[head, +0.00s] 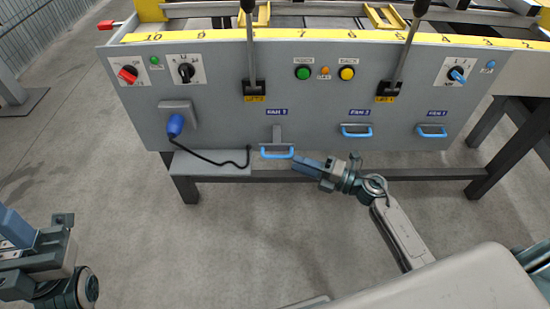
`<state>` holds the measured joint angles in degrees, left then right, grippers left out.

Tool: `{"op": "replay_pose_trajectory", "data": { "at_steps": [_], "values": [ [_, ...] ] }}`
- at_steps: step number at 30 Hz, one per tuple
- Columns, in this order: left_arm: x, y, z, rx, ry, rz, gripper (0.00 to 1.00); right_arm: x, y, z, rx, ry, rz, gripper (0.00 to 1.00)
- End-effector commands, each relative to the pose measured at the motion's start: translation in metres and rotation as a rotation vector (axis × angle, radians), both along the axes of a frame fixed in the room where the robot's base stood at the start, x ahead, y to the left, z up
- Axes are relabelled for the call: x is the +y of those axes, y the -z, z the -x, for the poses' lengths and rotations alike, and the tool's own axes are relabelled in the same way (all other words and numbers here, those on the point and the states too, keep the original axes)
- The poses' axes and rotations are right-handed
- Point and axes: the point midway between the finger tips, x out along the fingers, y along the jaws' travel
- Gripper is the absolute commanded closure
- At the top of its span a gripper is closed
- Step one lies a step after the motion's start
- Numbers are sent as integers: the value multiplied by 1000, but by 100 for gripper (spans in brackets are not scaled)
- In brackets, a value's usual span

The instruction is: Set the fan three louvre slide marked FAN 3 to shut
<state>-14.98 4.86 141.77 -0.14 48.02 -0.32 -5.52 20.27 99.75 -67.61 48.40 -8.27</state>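The left slide under the panel has a blue handle (277,153) on a grey stem, hanging lower than the other two. Its small blue label (276,112) seems to read FAN 3, though the digit is hard to read. The middle slide handle (356,132) and right slide handle (432,132) sit higher, close under their labels. My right gripper (302,164) has its blue fingers at the right end of the left handle; contact and finger gap cannot be made out. My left gripper (12,232) is at the lower left, far from the panel.
The grey panel (215,110) also carries a red knob (128,74), a black knob (186,72), a blue knob (457,75), push buttons and two upright levers. A blue plug (175,126) trails a black cable onto a ledge (210,166) left of the slide. The floor in front is clear.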

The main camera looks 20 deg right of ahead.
Motion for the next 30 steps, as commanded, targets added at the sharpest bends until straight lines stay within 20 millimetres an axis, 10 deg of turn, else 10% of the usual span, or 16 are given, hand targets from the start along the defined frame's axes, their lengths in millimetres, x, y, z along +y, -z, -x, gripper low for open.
{"op": "replay_pose_trajectory", "data": {
  "at_steps": [12,23,30],
  "values": [
    [0,2,0,-12,0,5,65,53,-4,-42,0,2,-3,67],
    [0,1,0,-16,-1,6,65,58,-5,-46,2,2,-2,67],
    [0,2,0,-15,-1,6,65,58,-5,-46,2,2,-2,100]
  ]
}}
